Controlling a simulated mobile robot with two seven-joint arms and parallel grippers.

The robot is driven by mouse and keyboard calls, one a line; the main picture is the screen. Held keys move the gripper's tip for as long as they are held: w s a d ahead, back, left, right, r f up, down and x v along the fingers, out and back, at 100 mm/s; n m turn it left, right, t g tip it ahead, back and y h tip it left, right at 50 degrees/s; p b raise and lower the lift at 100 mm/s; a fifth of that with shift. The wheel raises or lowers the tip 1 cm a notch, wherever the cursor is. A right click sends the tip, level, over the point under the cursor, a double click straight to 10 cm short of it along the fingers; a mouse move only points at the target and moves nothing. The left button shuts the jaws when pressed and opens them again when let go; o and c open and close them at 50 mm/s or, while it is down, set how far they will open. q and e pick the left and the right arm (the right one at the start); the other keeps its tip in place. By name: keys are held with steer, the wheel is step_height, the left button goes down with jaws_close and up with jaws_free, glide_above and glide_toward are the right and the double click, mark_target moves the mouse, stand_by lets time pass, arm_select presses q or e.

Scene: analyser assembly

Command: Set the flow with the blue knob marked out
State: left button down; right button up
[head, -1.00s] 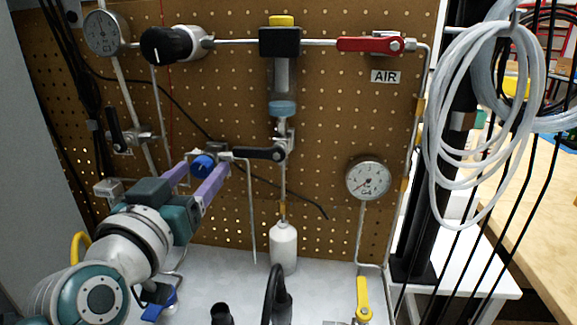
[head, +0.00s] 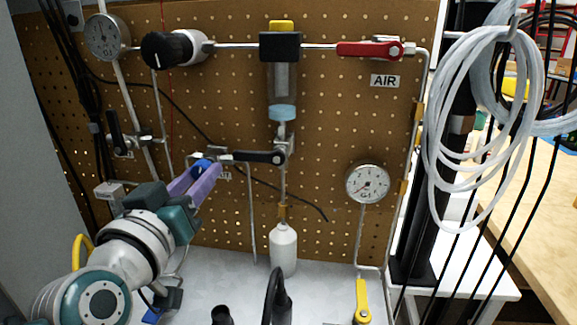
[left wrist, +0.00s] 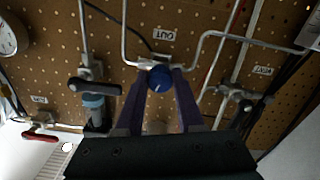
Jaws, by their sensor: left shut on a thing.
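The blue knob (head: 202,165) sits on the pegboard left of the black lever handle (head: 258,157), mostly covered by my left gripper's purple fingers in the head view. My left gripper (head: 200,174) is shut on it. The left wrist view shows the blue knob (left wrist: 160,78) between the two fingertips (left wrist: 160,84), with a light mark on its face. An "OUT" label (left wrist: 163,33) is beside it, appearing upside down. My right gripper is not in view.
A pressure gauge (head: 367,183) is at the right, with a yellow lever (head: 362,301) below. A white bottle (head: 283,249) hangs below the filter column (head: 283,90). A black knob (head: 170,48) and red lever (head: 370,49) are higher up. Coiled white tubing (head: 437,130) hangs at right.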

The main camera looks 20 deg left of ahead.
arm_select(q)
steer(key=shift+n, duration=1.2)
steer(key=c, duration=0.5)
jaws_free()
steer(key=v, duration=1)
steer(key=shift+p, duration=0.3)
